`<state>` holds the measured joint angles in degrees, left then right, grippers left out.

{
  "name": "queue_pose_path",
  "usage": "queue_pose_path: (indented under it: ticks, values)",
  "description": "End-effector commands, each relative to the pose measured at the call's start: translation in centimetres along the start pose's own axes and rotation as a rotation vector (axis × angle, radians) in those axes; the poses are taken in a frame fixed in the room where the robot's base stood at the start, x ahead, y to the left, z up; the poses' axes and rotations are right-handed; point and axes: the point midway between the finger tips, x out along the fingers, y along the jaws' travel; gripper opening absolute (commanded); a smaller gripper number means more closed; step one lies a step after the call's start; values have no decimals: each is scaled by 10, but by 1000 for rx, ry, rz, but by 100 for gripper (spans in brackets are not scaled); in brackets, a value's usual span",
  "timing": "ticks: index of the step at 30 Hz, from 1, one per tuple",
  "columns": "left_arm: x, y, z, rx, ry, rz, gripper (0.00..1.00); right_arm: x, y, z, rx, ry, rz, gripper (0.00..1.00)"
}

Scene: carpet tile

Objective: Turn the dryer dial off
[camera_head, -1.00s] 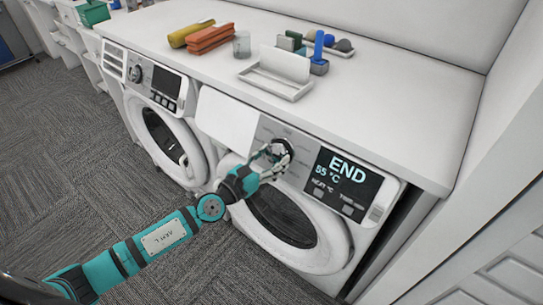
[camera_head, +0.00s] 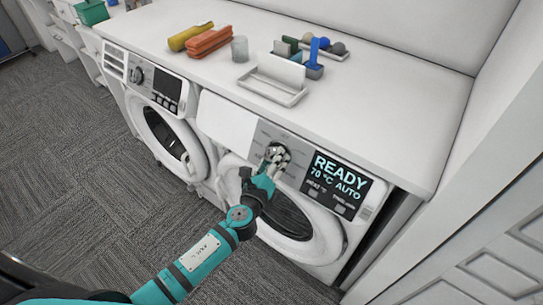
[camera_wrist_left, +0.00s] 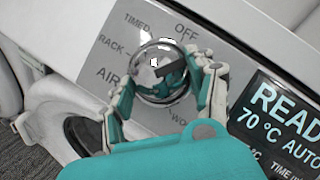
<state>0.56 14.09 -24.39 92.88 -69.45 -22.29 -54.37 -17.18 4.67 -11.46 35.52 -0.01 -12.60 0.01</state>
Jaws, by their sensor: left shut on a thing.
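The dryer (camera_head: 232,122) is the white front-loading machine on the right. Its shiny round dial (camera_head: 277,150) sits on a silver panel left of the display (camera_head: 336,178), which reads READY, 70 °C, AUTO. In the left wrist view the chrome dial (camera_wrist_left: 150,72) has OFF above it, with TIMED, RACK and AIR to its left. A dark mark shows on its face, but I cannot tell which label it points to. My left gripper (camera_head: 272,158) is shut on the dial, with its fingers on either side of the rim. My right gripper is not in view.
A second machine (camera_head: 158,88) stands to the left. The white countertop (camera_head: 400,125) above holds yellow and orange items (camera_head: 209,41), a glass (camera_head: 240,49) and a white tray (camera_head: 270,88). The dryer's round door (camera_head: 318,240) is below the dial. Carpet is free at left.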

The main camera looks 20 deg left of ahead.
Motion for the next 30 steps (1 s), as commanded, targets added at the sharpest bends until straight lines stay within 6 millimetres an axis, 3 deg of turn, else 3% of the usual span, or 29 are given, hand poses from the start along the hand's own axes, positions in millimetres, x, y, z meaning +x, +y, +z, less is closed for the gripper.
queue_pose_path:
  ticks: [15, 30]
  values:
    - [0, -6, 3, -390, -21, 205, 24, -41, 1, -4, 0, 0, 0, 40]
    - [1, -6, 1, -537, -29, 283, 24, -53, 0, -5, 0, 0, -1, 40]
